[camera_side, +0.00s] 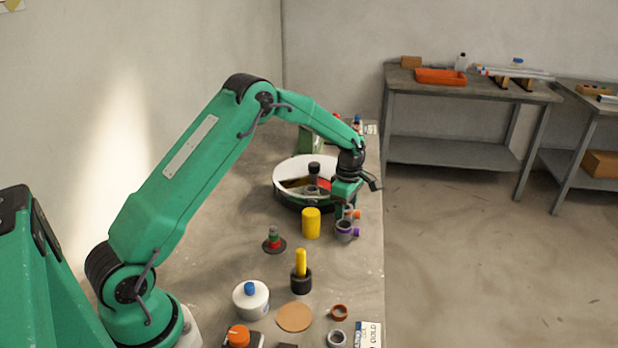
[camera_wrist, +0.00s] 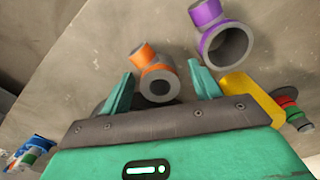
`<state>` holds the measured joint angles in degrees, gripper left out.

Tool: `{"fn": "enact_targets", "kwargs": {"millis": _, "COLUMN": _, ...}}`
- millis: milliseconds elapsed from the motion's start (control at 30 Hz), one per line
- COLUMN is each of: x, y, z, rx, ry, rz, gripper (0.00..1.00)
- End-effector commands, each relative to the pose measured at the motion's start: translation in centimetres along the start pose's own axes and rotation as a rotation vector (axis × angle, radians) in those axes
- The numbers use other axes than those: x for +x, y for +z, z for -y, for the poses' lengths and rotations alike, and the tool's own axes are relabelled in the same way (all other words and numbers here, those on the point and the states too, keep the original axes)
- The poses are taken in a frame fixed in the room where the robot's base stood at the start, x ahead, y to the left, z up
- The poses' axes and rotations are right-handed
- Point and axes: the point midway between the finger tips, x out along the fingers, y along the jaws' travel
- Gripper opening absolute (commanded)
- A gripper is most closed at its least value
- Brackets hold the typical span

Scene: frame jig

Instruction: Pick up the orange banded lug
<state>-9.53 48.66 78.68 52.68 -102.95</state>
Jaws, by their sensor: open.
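The orange banded lug (camera_wrist: 157,76) is a grey pipe-like piece with orange bands. In the wrist view it lies between the two fingertips of my open gripper (camera_wrist: 162,88), with bare space on both sides. In the side view the lug (camera_side: 351,214) is partly hidden by my gripper (camera_side: 346,200), which is right above and beside it. A similar purple banded lug (camera_wrist: 221,38) stands just right of my gripper in the wrist view. It also shows in the side view (camera_side: 345,231), in front of the orange one.
A yellow cylinder (camera_side: 311,223) stands close to the left of the lugs. A round white-walled bin (camera_side: 290,172) with several items is behind my gripper. A red and green stack (camera_side: 274,240) and a black holder (camera_side: 301,281) stand nearer. The bench's right edge is close.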

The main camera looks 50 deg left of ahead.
Motion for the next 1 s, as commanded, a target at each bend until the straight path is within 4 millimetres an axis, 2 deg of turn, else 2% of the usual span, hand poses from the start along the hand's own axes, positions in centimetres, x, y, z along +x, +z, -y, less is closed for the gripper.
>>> {"fn": "enact_targets", "kwargs": {"millis": 267, "x": -0.05, "y": 0.0, "z": -0.01, "rx": 0.0, "ry": 0.0, "rz": 0.0, "gripper": 0.62}}
{"fn": "enact_targets", "kwargs": {"millis": 500, "x": -0.05, "y": 0.01, "z": -0.01, "rx": 0.0, "ry": 0.0, "rz": 0.0, "gripper": 0.17}}
{"fn": "enact_targets", "kwargs": {"millis": 533, "x": -0.05, "y": 0.01, "z": -0.01, "rx": 0.0, "ry": 0.0, "rz": 0.0, "gripper": 0.13}}
{"fn": "enact_targets", "kwargs": {"millis": 833, "x": -0.17, "y": 0.01, "z": -0.03, "rx": 0.0, "ry": 0.001, "rz": 0.0, "gripper": 0.13}}
{"fn": "enact_targets", "kwargs": {"millis": 1000, "x": -0.93, "y": 0.02, "z": -0.09, "rx": 0.0, "ry": 0.003, "rz": 0.001, "gripper": 0.13}}
